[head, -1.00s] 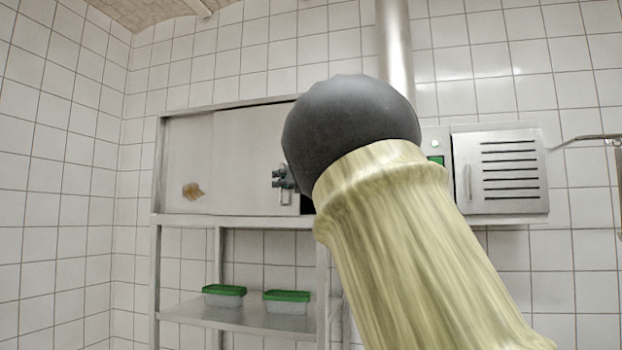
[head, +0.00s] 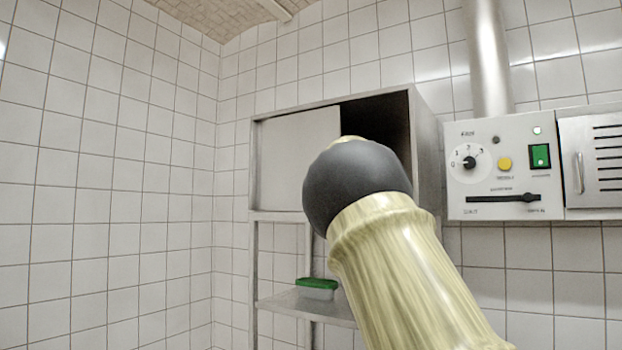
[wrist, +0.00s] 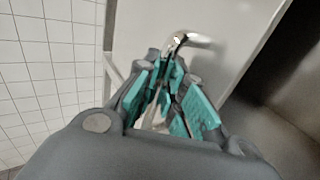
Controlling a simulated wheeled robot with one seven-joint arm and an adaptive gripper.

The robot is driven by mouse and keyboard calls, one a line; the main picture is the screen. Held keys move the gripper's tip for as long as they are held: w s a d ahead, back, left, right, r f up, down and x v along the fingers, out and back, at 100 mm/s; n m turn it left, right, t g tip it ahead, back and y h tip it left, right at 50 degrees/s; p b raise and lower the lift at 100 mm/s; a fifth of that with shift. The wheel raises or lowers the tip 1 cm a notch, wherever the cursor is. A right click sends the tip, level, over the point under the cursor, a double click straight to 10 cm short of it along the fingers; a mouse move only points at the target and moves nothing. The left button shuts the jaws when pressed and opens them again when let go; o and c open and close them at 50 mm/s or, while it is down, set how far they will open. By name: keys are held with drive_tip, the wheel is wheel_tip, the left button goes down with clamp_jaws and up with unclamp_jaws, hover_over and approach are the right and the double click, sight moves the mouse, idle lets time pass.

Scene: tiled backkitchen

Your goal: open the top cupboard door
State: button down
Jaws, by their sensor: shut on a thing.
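The top cupboard (head: 428,150) is a metal box on a rack, with a pale sliding door (head: 295,160). The door covers its left part, and a dark opening (head: 385,122) shows on the right. In the wrist view the door (wrist: 220,22) fills the middle, with the dark interior to its right. My gripper (wrist: 168,88) has teal pads and is shut on the door's metal handle (wrist: 190,39), whose curved end shows beyond the fingertips. In the head view my arm hides the gripper and the handle.
A shelf (head: 285,302) below the cupboard holds a green-lidded container (head: 317,288). A control panel (head: 500,185) with a dial and a vented metal unit (head: 598,165) are on the wall at right. A vertical pipe (head: 487,60) rises above. Tiled wall is at left.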

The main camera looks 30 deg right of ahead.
drive_tip(key=shift+w+a, duration=0.1)
drive_tip(key=shift+w, duration=0.1)
drive_tip(key=c, duration=1.8)
unclamp_jaws()
drive_tip(key=shift+o, duration=0.2)
drive_tip(key=s, duration=1.2)
